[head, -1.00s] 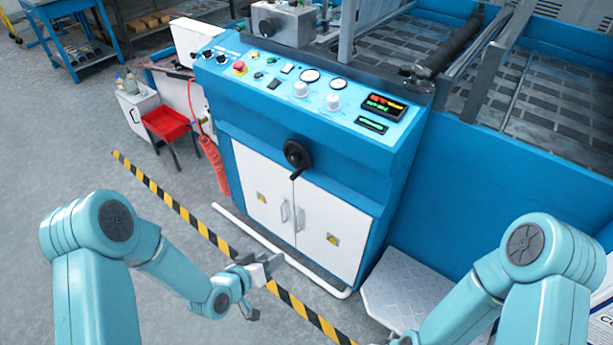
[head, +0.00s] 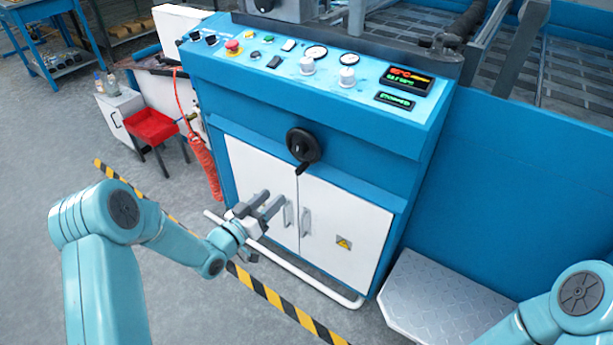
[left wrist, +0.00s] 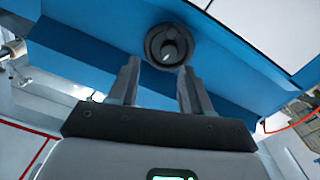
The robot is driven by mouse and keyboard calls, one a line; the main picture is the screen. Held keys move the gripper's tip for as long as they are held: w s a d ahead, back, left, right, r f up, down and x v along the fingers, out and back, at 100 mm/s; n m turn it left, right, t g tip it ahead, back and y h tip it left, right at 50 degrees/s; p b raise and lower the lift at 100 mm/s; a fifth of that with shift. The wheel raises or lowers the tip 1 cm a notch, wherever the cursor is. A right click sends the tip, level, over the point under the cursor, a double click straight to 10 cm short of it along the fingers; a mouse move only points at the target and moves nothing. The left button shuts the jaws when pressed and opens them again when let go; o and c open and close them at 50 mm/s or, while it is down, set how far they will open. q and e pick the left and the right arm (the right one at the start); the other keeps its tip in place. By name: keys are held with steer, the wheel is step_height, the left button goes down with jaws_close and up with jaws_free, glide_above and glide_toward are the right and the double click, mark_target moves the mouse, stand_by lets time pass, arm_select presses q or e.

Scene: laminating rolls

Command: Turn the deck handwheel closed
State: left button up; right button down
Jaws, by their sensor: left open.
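The deck handwheel (head: 302,145) is a black round wheel on the blue front of the machine, above the white cabinet doors. Its crank handle (head: 301,168) hangs at the lower side. My left gripper (head: 273,200) is open and empty, below and to the left of the wheel, in front of the left door. In the left wrist view the wheel (left wrist: 171,47) appears beyond and between the two open fingers (left wrist: 156,85), apart from them. My right gripper is out of view; only part of my right arm shows at the lower right.
The control panel (head: 330,75) with knobs, a red button and displays is above the wheel. White doors (head: 345,225) have projecting handles (head: 305,221). A white rail (head: 300,268) runs low in front. A metal step plate (head: 450,300) lies right; a red tray (head: 151,126) stands left.

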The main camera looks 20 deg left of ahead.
mark_target(297, 174)
arm_select(q)
steer(key=shift+y, duration=0.3)
steer(key=x, duration=0.5)
steer(key=f+b+x, duration=0.1)
steer(key=x, duration=0.4)
steer(key=a+b+x, duration=0.1)
steer(key=x, duration=0.4)
steer(key=shift+w+f, duration=0.2)
steer(key=shift+w, duration=0.2)
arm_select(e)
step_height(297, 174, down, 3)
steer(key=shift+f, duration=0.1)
